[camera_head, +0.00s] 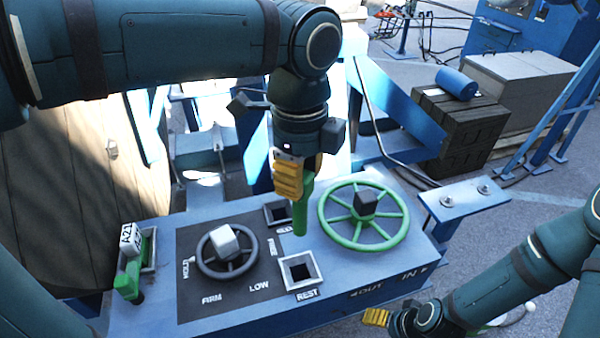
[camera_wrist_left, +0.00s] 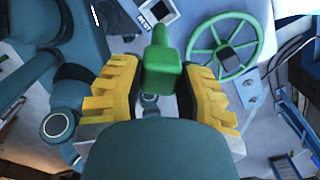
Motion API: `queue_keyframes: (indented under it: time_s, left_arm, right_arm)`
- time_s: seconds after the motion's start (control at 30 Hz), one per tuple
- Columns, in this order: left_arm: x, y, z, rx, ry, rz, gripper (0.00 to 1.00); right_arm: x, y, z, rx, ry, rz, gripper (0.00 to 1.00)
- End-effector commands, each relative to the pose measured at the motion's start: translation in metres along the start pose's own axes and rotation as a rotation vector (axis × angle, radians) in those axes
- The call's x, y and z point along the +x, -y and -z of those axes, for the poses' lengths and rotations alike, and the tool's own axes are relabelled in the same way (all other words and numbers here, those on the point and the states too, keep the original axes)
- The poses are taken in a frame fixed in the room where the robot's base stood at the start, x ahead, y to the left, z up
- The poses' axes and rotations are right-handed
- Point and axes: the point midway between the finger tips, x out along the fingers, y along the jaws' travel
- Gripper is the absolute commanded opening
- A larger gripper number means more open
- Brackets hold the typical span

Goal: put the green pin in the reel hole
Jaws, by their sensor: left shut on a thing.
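My left gripper (camera_head: 292,178), with yellow fingers, is shut on the green pin (camera_head: 301,212). The pin hangs roughly upright above the blue panel, its lower end near the square REST socket (camera_head: 300,272). In the left wrist view the pin (camera_wrist_left: 160,66) sits between the yellow fingers (camera_wrist_left: 160,88), pointing away from the palm. A large wooden reel (camera_head: 70,165) stands at the left of the head view. I cannot make out its hole clearly. My right gripper (camera_head: 378,317) shows only partly at the bottom edge, and I cannot tell its opening.
The blue panel (camera_head: 150,322) carries a dark handwheel (camera_head: 226,251), a green handwheel (camera_head: 363,215) and a second square socket (camera_head: 277,214). A green lever (camera_head: 129,281) with a white tag stands at its left end. Blue frame beams stand behind.

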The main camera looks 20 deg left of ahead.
Motion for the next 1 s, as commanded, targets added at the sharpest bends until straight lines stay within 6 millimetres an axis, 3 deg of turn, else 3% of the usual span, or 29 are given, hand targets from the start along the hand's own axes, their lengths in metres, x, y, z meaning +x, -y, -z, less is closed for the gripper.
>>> queue_keyframes:
  time_s: [0.53, 1.0]
  left_arm:
    - [-0.032, 0.0, 0.0, 0.0, 0.0, 0.002, 0.0]
    - [-0.054, 0.0, 0.0, 0.0, -0.001, 0.003, 0.0]
  right_arm:
    - [-0.026, 0.011, 0.004, -0.004, 0.002, 0.002, 0.78]
    - [-0.026, 0.011, 0.004, -0.004, 0.003, 0.002, 0.78]
